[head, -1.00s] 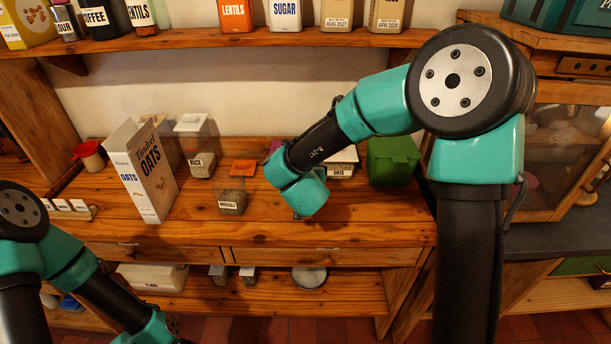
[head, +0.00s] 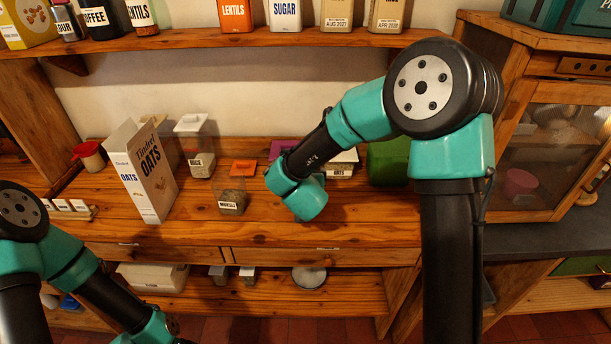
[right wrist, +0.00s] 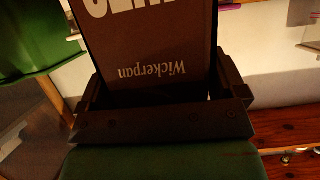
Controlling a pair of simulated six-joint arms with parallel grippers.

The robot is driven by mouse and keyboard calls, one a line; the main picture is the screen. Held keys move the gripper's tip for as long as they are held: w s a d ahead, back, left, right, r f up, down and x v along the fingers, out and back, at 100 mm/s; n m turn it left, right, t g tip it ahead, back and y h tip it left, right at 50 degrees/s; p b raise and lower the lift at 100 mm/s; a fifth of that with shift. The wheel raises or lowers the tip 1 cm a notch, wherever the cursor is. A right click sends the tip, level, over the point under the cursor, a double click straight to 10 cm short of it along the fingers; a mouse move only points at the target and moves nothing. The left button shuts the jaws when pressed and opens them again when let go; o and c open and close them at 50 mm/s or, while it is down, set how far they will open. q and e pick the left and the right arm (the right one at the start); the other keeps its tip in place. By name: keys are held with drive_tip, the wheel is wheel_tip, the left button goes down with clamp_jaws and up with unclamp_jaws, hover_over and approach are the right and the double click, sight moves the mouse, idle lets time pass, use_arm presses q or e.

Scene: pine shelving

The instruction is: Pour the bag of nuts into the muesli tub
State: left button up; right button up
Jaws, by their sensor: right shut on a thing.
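The muesli tub (head: 231,207), clear with a white label, stands upright on the wooden counter. It holds some brownish contents and looks open at the top. An orange lid (head: 243,169) lies just behind it. My right gripper (right wrist: 155,105) is shut on a brown packet (right wrist: 160,50) marked "Wickerpan", which reads upside down in the right wrist view; its large white lettering is cut off. In the head view my right wrist hangs over the counter to the right of the tub and hides that gripper and the packet. My left arm is low at the left, its gripper out of frame.
An oats box (head: 146,172) stands left of the tub, with a rice container (head: 200,148) behind. A purple item (head: 284,147), an oats container (head: 341,163) and a green box (head: 388,163) are at the back right. The counter's front strip is clear.

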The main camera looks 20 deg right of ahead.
drive_tip(key=shift+f, duration=0.1)
drive_tip(key=o, duration=1)
drive_tip(key=shift+f, duration=0.1)
drive_tip(key=shift+c, duration=0.2)
drive_tip(key=v, duration=1.7)
drive_tip(key=shift+s, duration=0.3)
drive_tip(key=shift+d, duration=0.1)
